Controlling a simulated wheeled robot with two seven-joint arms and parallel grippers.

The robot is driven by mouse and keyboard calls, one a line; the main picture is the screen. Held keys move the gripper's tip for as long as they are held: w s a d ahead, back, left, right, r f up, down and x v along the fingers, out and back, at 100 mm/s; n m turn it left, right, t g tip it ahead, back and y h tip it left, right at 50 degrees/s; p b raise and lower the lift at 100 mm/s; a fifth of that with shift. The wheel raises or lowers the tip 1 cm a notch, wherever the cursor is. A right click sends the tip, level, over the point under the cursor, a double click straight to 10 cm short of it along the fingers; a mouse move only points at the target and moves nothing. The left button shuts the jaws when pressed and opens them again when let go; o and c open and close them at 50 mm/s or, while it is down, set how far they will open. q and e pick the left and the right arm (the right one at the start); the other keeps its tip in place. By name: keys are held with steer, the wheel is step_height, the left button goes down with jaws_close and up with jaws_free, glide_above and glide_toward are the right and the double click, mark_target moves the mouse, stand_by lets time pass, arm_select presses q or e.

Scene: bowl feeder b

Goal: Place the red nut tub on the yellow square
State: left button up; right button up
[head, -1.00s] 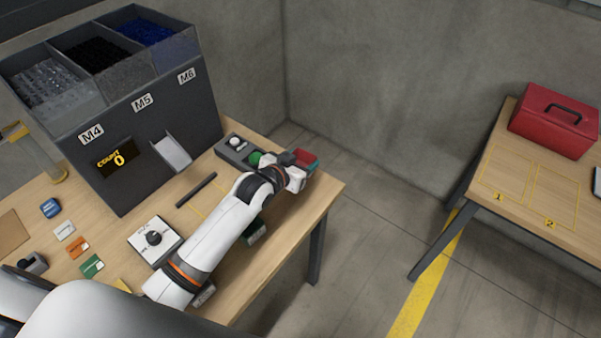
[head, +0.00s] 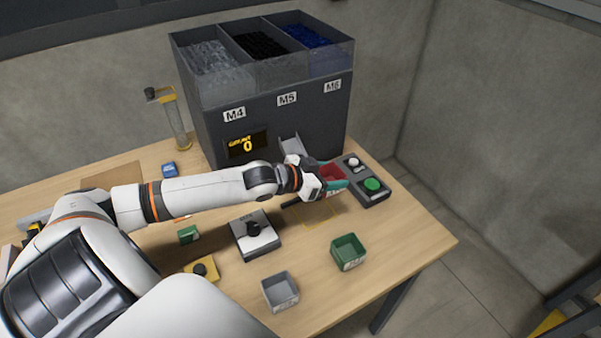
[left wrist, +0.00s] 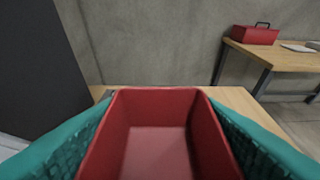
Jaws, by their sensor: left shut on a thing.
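The red nut tub (head: 331,174) is held by my left gripper (head: 334,181), whose teal fingers press on its two sides. In the left wrist view the tub (left wrist: 157,140) fills the space between the fingers, and its inside looks empty. The tub is above the table in front of the feeder chute. The yellow square (head: 321,224) is a thin outline on the table just below and in front of the gripper; part of it is hidden. My right gripper is not seen.
The feeder (head: 262,125) with its chute (head: 291,146) stands behind the tub. A button box (head: 374,187) is close on the right. A dial box (head: 254,235), a green tub (head: 348,252) and a grey tub (head: 280,291) stand nearer the front. A red toolbox (left wrist: 255,35) is on another table.

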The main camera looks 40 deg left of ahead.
arm_select(q)
steer(key=a, duration=0.1)
steer(key=s+a, duration=0.2)
steer(key=shift+f, duration=0.25)
step_height(320, 180, down, 4)
steer(key=shift+w+d+f, duration=0.1)
steer(key=shift+d+f, duration=0.05)
step_height(320, 180, down, 5)
steer(key=shift+r, duration=0.1)
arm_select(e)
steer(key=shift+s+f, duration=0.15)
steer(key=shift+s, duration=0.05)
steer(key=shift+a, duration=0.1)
arm_select(q)
steer(key=o, duration=1)
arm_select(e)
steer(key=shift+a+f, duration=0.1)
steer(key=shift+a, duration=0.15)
